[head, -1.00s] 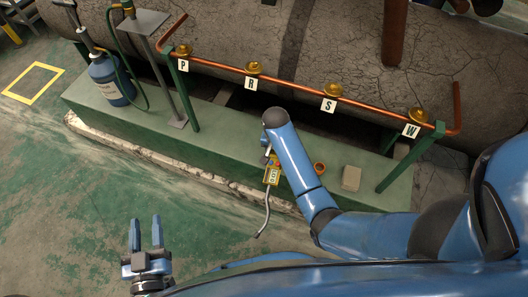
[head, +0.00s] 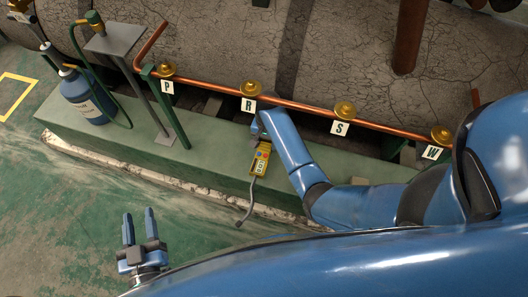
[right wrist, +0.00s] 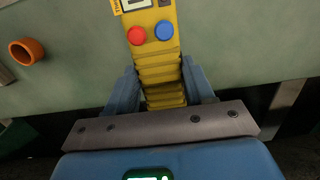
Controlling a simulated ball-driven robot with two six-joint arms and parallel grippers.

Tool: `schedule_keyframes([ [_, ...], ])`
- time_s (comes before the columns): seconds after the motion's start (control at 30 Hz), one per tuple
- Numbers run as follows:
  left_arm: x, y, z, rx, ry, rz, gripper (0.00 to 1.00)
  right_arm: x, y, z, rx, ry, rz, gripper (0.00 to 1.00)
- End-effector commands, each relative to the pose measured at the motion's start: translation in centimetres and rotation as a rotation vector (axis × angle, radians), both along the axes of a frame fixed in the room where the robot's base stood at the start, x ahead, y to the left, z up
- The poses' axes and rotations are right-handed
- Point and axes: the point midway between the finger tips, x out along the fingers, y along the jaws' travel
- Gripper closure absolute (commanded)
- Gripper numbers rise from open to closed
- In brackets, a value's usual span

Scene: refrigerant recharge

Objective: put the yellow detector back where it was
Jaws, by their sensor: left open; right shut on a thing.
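The yellow detector (head: 260,161) has a small screen, and a grey probe hangs from its near end in the head view. It is over the green plinth, below valve R. My right gripper (head: 260,138) is shut on it. In the right wrist view the ribbed yellow body of the detector (right wrist: 160,68), with a red and a blue button, sits between the fingers (right wrist: 160,88). I cannot tell whether it touches the plinth. My left gripper (head: 139,228) is open and empty over the floor at the lower left.
A copper pipe (head: 300,105) with brass valves labelled P, R, S and W runs above the green plinth (head: 215,153). A blue cylinder (head: 85,98) and a grey stand (head: 115,40) are at left. An orange ring (right wrist: 27,51) lies on the plinth.

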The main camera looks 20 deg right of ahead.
Motion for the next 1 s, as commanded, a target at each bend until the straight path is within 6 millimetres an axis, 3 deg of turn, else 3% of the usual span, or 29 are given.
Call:
schedule_keyframes([
  [0.1,0.0,0.0,-1.0,0.0,0.001,0.0,0.57,0.0,0.0,-2.1,-0.001,0.001,0.0,0.83],
  [0.37,0.0,0.0,-1.5,0.0,0.001,0.0,0.57,0.0,0.0,-3.5,-0.001,-0.001,0.0,0.83],
  [0.63,0.0,0.0,-2.8,0.0,0.001,0.0,0.57,0.0,0.0,-6.6,-0.001,-0.001,0.0,0.83],
  [1.0,0.0,0.0,-2.8,0.0,0.0,0.0,0.57,0.0,0.0,-6.9,-0.001,-0.002,0.0,0.83],
])
